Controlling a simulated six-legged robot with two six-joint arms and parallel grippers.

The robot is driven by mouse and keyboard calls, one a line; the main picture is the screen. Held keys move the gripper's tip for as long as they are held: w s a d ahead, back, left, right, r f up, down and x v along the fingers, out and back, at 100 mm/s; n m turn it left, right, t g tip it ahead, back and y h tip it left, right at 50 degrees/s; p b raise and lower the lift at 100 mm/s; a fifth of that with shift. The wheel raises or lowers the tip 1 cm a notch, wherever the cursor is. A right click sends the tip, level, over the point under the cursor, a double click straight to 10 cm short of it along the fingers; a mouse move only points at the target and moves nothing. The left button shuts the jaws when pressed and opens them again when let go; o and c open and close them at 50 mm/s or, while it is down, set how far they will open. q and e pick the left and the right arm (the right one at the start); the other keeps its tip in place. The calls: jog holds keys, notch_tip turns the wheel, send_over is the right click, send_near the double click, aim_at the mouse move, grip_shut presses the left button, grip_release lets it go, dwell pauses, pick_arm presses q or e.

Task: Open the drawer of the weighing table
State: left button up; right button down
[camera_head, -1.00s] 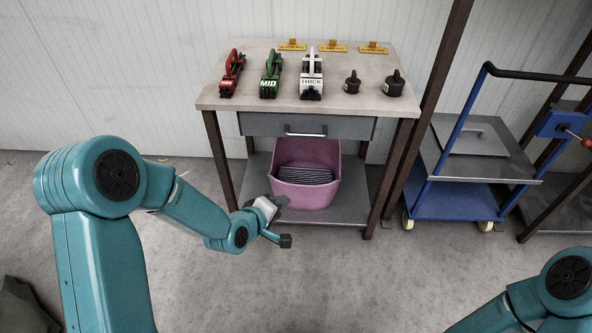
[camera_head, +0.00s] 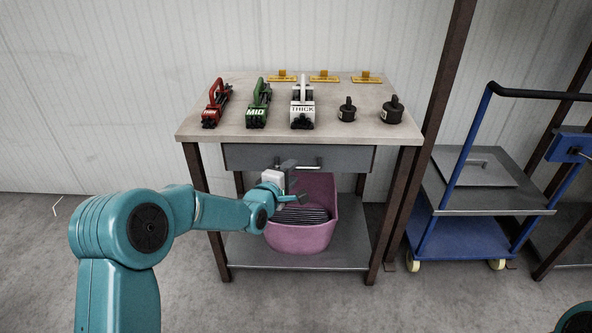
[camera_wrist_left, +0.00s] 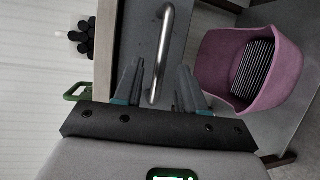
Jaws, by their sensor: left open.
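The weighing table (camera_head: 240,137) stands ahead. Its grey drawer (camera_head: 345,158) is closed, flush under the top. The drawer has a metal bar handle (camera_head: 313,166), partly covered by my left gripper (camera_head: 297,182) in the head view. My left gripper is open and empty at the drawer front. In the left wrist view, the handle (camera_wrist_left: 162,50) appears between the two spread fingers of the left gripper (camera_wrist_left: 158,82). I cannot tell whether a finger touches it. My right gripper is out of view.
Red, green and white clamp-like tools (camera_head: 302,108) and two black weights (camera_head: 391,110) are on the tabletop. A blue trolley (camera_head: 460,235) stands at right.

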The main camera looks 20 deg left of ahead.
aim_at(296, 169)
pick_arm(q)
jog(key=shift+x, duration=2)
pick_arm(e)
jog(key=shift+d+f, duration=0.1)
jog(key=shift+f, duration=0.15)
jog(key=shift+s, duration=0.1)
pick_arm(q)
grip_shut()
jog(key=shift+s+f+b, duration=0.1)
jog(key=shift+s+b, duration=0.05)
jog(key=shift+b, duration=0.15)
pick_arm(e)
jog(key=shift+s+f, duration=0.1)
